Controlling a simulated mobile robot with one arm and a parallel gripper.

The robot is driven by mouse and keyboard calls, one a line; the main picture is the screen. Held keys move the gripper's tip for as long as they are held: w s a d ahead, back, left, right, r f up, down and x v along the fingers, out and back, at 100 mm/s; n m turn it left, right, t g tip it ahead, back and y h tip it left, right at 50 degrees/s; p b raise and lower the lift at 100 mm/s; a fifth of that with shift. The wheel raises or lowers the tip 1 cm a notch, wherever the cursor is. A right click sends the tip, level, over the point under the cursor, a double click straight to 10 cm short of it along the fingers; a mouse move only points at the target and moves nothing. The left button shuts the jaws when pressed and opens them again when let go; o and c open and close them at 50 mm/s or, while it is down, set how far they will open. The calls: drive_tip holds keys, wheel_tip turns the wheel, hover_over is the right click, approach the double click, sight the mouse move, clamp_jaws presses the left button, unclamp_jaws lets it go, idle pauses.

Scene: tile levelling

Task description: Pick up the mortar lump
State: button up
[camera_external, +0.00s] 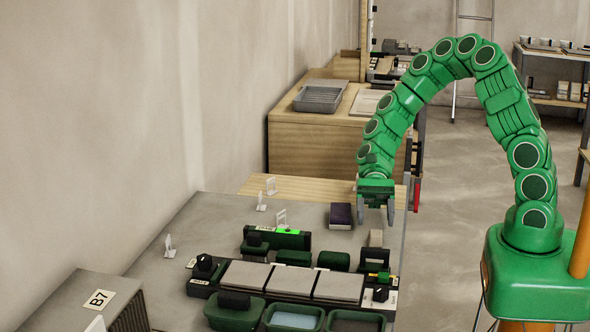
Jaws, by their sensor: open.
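My gripper (376,213) points down with its two fingers apart and nothing visible between them. It hangs over the right part of the grey worktop (215,235). The gap in height between fingertips and block is unclear. A dark purple-black block (341,215) sits to the left of the gripper.
Three grey tiles (290,280) lie in a row in front. A green level (277,238) with a lit patch lies behind them. Green tubs (233,316) stand at the front edge. Small white clips (170,245) stand at the left. A wooden cabinet (310,150) is behind.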

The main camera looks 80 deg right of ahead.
sight(376, 233)
drive_tip(key=shift+x, duration=2.8)
drive_tip(key=shift+d+f, duration=0.1)
drive_tip(key=shift+f, duration=0.05)
drive_tip(key=c, duration=1.1)
